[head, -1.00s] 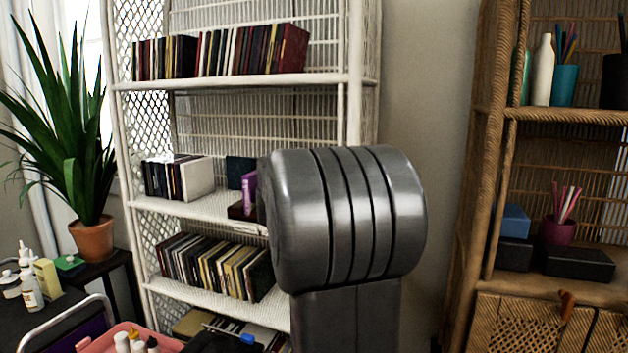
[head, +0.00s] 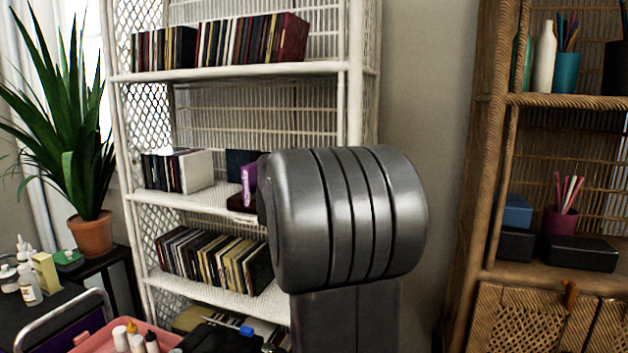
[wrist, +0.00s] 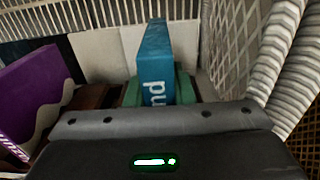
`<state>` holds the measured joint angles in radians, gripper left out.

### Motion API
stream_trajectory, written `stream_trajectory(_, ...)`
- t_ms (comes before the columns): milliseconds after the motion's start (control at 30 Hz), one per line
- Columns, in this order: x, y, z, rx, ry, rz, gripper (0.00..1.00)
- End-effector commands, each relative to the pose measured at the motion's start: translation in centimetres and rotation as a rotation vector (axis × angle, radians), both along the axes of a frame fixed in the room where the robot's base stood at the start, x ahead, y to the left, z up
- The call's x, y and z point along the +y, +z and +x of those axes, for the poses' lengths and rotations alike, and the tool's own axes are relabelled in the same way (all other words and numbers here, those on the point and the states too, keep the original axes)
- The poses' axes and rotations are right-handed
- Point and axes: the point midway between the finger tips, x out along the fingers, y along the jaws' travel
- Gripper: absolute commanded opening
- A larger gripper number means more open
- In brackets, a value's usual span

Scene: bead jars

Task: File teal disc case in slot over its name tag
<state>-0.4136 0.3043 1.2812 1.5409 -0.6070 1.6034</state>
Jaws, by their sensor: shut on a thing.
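A teal disc case (wrist: 168,62) with white lettering stands upright in the wrist view. My gripper (wrist: 158,92) is shut on it, with a green fingertip at each side of its lower part. The case leans slightly in the picture, and its lower end is hidden behind my gripper body. A brown holder (wrist: 92,97) shows to the left, with a purple case (wrist: 35,92) in front of it. In the head view the purple case (head: 249,182) stands on the middle shelf, and my arm hides the gripper and teal case. The slot and its name tag cannot be made out.
The white wicker shelf (head: 230,73) holds rows of cases above and below. A white-ended row (head: 196,170) stands left of the purple case. Lattice side wall (wrist: 235,45) and wrapped posts (wrist: 275,50) are close on the right in the wrist view.

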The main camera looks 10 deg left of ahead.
Motion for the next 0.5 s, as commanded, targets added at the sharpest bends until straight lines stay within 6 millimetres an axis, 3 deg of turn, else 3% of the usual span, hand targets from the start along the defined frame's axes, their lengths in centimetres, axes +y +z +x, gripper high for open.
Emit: stream_trajectory(500, 0.0, -1.4, 0.0, -0.001, 0.0, 0.0, 0.0)
